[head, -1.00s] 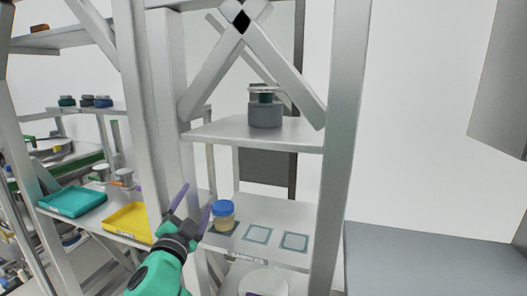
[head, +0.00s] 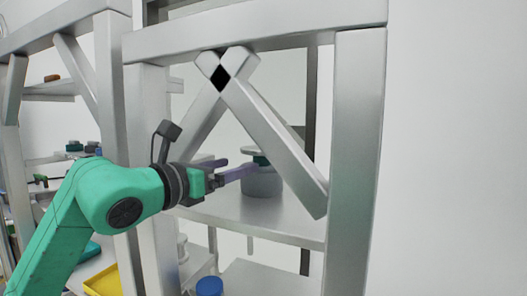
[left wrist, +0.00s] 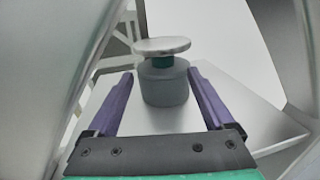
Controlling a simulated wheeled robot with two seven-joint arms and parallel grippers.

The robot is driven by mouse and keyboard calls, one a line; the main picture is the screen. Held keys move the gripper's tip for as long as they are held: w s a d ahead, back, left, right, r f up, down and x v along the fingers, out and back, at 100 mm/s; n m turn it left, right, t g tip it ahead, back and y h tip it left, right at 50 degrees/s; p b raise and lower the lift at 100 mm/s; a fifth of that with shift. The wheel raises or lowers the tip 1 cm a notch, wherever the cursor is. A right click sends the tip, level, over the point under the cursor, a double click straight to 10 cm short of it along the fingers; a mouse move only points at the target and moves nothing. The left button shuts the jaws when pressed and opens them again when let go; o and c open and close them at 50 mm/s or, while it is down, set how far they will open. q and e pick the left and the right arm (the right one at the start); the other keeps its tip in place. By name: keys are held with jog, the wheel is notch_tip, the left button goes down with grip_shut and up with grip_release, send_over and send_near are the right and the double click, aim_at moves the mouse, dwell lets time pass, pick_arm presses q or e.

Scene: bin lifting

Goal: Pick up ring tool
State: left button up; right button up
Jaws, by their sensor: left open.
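On the upper shelf stands a dark grey cylinder with a green band and a flat pale disc on top, which I take to be the ring tool (head: 262,183). It stands upright and also shows in the left wrist view (left wrist: 164,88). My left gripper (head: 243,164) reaches in from the left above the shelf. Its purple fingers are open and point at the tool. In the left wrist view the fingertips (left wrist: 160,74) lie to either side of the tool, with a gap on each side. My right gripper is out of view.
Crossed metal beams (head: 270,125) stand close to the gripper and the tool. The shelf (head: 288,230) is otherwise bare. Below are a blue-lidded jar (head: 209,286) and a yellow tray (head: 103,281). A thick frame post (head: 355,165) stands at the right.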

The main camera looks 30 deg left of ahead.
aim_at(256, 160)
pick_arm(q)
jog(key=w, duration=0.1)
jog(key=w+p, duration=0.2)
jog(key=w, duration=0.1)
jog(key=shift+d+r, duration=0.3)
jog(key=w+p, duration=0.2)
jog(key=w+d+p, duration=0.1)
jog(key=w+p, duration=0.2)
jog(key=shift+w+r, duration=0.1)
jog(key=shift+w+f, duration=0.25)
jog(key=shift+w+d+f, duration=0.1)
jog(key=shift+f, duration=0.1)
grip_shut()
jog(key=shift+r, duration=0.15)
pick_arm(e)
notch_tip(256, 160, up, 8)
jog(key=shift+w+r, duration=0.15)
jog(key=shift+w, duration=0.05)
